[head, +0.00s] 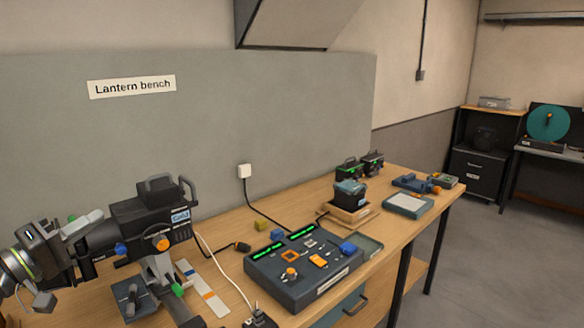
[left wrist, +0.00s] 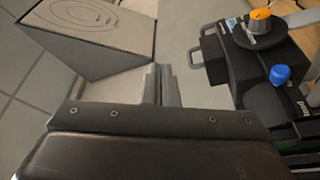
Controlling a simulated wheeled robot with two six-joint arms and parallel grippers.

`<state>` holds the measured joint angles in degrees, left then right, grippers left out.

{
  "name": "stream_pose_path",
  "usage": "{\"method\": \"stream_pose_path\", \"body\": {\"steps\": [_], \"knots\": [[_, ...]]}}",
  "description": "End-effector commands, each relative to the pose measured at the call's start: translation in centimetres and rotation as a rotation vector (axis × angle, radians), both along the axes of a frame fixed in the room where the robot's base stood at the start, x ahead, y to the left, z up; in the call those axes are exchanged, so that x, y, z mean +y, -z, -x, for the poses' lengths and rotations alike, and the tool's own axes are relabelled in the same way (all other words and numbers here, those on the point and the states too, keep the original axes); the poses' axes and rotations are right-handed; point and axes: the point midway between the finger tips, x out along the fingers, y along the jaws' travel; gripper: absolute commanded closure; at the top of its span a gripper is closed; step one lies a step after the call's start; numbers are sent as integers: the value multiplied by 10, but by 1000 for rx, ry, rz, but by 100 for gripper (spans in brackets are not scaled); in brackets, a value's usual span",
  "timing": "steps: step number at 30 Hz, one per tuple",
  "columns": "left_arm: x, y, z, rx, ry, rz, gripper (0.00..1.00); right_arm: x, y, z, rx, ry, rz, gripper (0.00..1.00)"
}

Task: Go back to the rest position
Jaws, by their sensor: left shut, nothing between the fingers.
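My left gripper (head: 88,268) is at the far left of the head view, beside the black lantern (head: 150,212). Its fingers also show in the middle of the left wrist view (left wrist: 161,80), closed together with nothing between them. In the wrist view the lantern (left wrist: 262,75) stands to the right, apart from the fingertips. Its orange knob (left wrist: 261,15) and blue knob (left wrist: 280,74) face the camera. In the head view part of the lantern's front is hidden behind my gripper. My right gripper is in neither view.
A dark fader console (head: 305,285) with lit green displays sits mid-bench. Behind it are a dark device on a wooden tray (head: 350,215) and several small items. A white cable (head: 222,262) runs over the wooden bench near the lantern. A grey hood (head: 290,22) hangs above.

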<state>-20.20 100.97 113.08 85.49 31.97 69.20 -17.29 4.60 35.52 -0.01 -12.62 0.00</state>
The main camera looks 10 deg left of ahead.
Motion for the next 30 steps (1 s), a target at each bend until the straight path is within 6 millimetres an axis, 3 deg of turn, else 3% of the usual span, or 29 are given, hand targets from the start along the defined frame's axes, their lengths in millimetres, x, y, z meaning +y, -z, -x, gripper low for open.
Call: {"method": "stream_pose_path", "body": {"steps": [11, 17, 30], "knots": [[-11, 72, 20, 106, 4, -138, 100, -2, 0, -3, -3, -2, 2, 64], [-24, 124, 39, 177, 16, -256, 100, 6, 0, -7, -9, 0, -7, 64], [-80, 284, 121, 402, 59, -761, 100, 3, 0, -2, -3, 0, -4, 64]]}}
